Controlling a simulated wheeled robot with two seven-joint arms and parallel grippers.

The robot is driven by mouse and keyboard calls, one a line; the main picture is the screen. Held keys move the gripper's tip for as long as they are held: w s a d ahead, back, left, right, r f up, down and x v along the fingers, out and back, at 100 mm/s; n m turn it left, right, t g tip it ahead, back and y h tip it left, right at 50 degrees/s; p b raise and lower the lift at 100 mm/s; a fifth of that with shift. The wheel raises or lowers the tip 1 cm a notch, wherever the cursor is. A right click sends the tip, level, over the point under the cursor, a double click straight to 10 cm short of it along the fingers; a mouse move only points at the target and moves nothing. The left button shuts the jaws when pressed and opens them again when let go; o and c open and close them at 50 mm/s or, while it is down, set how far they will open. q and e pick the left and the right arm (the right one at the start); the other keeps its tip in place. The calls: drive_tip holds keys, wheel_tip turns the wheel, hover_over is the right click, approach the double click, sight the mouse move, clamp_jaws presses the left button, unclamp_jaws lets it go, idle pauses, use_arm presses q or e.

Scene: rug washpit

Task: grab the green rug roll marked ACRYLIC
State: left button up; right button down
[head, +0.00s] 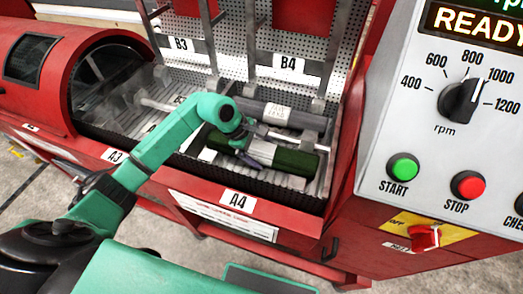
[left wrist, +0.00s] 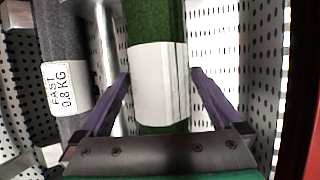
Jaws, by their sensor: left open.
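The green rug roll (head: 296,162) lies in the bay behind the A4 label, with a white band around it. In the left wrist view the green roll (left wrist: 157,30) runs up the middle, and no word can be read on its white band. My left gripper (head: 240,155) is over the roll in the head view, hiding part of it. In the left wrist view my left gripper (left wrist: 160,72) is open, with one purple finger on each side of the roll at the band. I see gaps beside the roll; contact cannot be told. My right gripper is not in view.
A grey roll (head: 250,108) lies behind the green one; its label reads FAST 0.8 KG in the left wrist view (left wrist: 65,86). A metal bar (left wrist: 106,40) runs between them. Perforated walls and a red front edge (head: 285,205) bound the bay. A control panel (head: 440,150) stands right.

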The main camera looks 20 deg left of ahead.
use_arm(q)
drive_tip(key=shift+d+f, duration=0.1)
drive_tip(key=shift+f, duration=0.1)
clamp_jaws()
drive_tip(key=shift+w+r, duration=0.1)
